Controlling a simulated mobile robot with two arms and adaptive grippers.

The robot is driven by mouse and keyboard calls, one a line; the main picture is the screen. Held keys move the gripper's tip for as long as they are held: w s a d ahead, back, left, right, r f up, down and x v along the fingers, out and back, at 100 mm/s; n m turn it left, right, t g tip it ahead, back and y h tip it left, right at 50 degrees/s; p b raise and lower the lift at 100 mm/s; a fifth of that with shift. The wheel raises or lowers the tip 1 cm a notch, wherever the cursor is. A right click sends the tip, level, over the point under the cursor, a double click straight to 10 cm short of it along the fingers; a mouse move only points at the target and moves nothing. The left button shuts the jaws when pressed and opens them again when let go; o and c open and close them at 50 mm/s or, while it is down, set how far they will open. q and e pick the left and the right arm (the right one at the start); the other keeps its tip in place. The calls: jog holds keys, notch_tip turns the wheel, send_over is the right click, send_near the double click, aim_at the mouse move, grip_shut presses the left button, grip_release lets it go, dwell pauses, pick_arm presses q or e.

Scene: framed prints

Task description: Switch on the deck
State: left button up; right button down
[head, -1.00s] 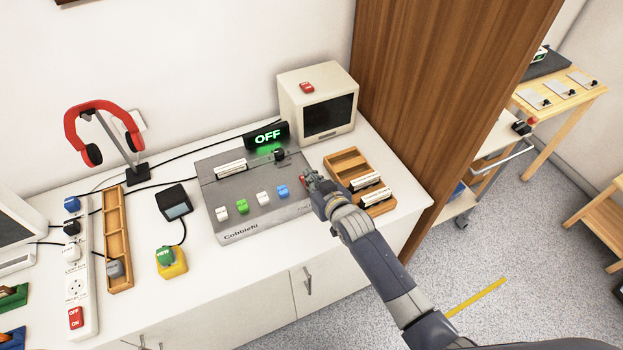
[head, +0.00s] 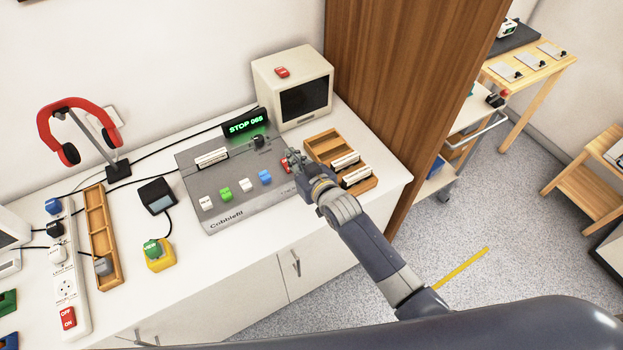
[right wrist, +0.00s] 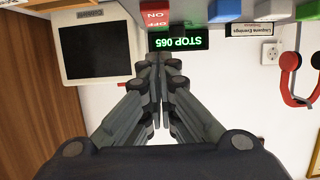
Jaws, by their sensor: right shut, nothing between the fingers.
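The grey deck (head: 240,205) lies on the white cabinet top. It has a row of white, green and blue keys and a black knob (head: 258,141). Its display (head: 245,122) is lit green and reads STOP 065. A red ON/OFF switch (head: 285,164) is at the deck's right end, partly hidden by my gripper; it also shows in the right wrist view (right wrist: 157,18). My right gripper (head: 296,162) is shut and empty, its fingertips close beside the red switch; I cannot tell whether they touch. My left gripper is not in view.
A wooden tray (head: 322,143) with labelled cartridges is right of the deck, near my right wrist. A small monitor (head: 262,82) stands behind. A power strip (head: 80,315), red headphones (head: 72,103) on a stand and a yellow box with a green button (head: 159,262) are to the left.

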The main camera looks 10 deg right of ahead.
pick_arm(q)
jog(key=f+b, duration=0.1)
jog(key=b, duration=0.1)
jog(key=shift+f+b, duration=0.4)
pick_arm(e)
jog(key=f+v, duration=0.2)
jog(key=v, duration=0.8)
jog(key=shift+s, duration=0.3)
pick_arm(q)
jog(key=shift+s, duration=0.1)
